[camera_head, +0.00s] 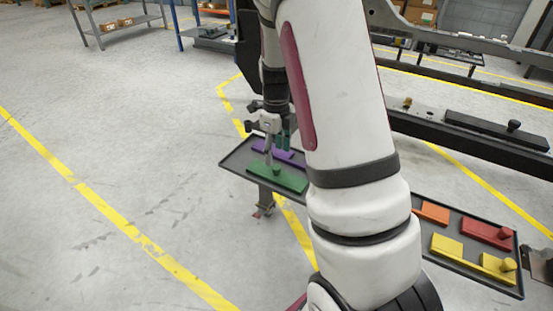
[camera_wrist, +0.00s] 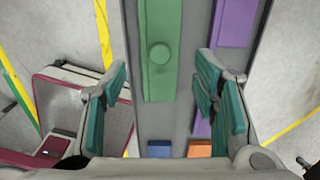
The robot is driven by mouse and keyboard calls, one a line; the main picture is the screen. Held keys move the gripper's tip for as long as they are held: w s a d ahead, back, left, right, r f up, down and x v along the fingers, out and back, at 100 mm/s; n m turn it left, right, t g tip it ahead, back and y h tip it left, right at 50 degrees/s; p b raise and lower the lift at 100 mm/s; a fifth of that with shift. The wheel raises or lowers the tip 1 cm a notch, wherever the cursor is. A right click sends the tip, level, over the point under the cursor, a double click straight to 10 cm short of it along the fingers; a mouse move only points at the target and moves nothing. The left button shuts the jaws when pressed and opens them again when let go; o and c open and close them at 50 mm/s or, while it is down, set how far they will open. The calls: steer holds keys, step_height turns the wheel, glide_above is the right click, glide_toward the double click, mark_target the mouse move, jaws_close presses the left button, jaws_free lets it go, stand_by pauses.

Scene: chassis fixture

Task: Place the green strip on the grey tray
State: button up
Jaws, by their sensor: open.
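The green strip (camera_head: 290,181) with a round knob lies on the left part of the dark grey tray (camera_head: 236,160). In the wrist view the green strip (camera_wrist: 163,82) lies lengthwise on the grey tray (camera_wrist: 196,50), near its left edge. My gripper (camera_head: 275,146) is above that end of the tray, by the green strip. In the wrist view my gripper (camera_wrist: 163,105) is open, with its teal-padded fingers wide apart and nothing held between them. The near end of the strip shows between the fingers. My arm hides the middle of the tray in the head view.
A purple strip (camera_wrist: 234,24) lies beside the green one. Blue (camera_wrist: 158,148) and orange (camera_wrist: 199,149) blocks are nearer the wrist. Red (camera_head: 486,234) and yellow (camera_head: 446,246) pieces lie on the tray's right part. A dark chassis rail (camera_head: 470,145) runs behind. The left floor is clear.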

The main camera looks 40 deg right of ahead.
mark_target(276, 167)
steer(key=s+a+r+n+y, duration=0.1)
steer(key=s+a+r+n, duration=0.55)
steer(key=r+n, duration=0.2)
steer(key=s+a+r+n, duration=0.6)
steer(key=a+r+n, duration=0.15)
steer(key=r, duration=0.25)
steer(key=s+a+r+n, duration=0.1)
steer(key=s+a+n, duration=0.2)
steer(key=s+n, duration=0.5)
steer(key=s+a+r+n+h, duration=0.1)
steer(key=s+a+n, duration=0.3)
steer(key=s+n, duration=0.4)
steer(key=shift+s+r+p, duration=0.15)
steer(key=shift+s+p, duration=0.3)
steer(key=shift+s, duration=1.3)
